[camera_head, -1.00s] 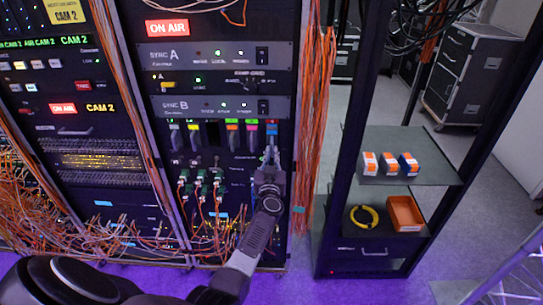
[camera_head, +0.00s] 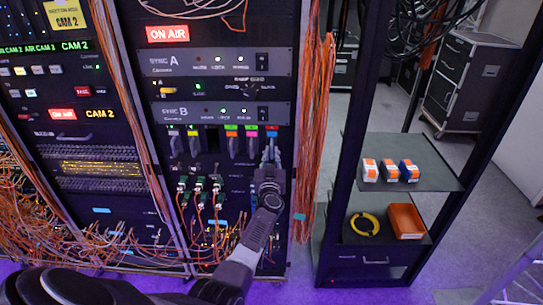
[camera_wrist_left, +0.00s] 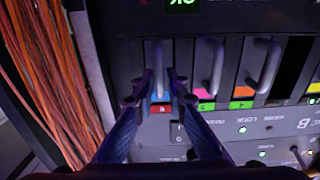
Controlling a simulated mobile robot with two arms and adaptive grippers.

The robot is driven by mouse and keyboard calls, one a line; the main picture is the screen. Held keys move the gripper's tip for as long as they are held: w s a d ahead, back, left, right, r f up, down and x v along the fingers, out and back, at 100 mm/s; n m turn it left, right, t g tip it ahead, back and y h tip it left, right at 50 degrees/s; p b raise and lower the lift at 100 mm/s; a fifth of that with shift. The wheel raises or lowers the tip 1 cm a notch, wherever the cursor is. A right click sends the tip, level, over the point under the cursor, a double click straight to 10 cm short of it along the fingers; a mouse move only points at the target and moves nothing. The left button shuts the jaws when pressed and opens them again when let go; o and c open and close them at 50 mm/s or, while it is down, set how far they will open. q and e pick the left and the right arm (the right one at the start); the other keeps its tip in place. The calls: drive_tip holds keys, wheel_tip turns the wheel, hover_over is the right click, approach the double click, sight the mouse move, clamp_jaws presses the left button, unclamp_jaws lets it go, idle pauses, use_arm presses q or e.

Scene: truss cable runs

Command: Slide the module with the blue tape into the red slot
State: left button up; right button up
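The module with blue tape (camera_head: 272,134) sits in the rack's lower row at the far right, directly under the red slot label (camera_head: 272,127). In the left wrist view its grey handle (camera_wrist_left: 158,66) stands between my fingers, and its blue tape (camera_wrist_left: 161,98) lies against the red label (camera_wrist_left: 161,109). The module looks seated level with its neighbours. My left gripper (camera_head: 270,151) is open around the handle, with a gap visible on each side; it also shows in the left wrist view (camera_wrist_left: 157,83). My right gripper is not in view.
Neighbouring modules with pink tape (camera_head: 251,133) and orange tape (camera_head: 232,133) sit close beside. Orange cables (camera_head: 312,130) hang along the rack's right edge.

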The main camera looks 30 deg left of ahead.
use_arm(q)
drive_tip(key=o, duration=0.3)
drive_tip(key=shift+w+f, duration=0.1)
drive_tip(key=shift+f, duration=0.05)
drive_tip(key=shift+o, duration=0.2)
drive_tip(key=shift+s+d+f, duration=0.1)
drive_tip(key=shift+s+d, duration=0.3)
drive_tip(key=shift+s, duration=0.1)
drive_tip(key=v, duration=0.6)
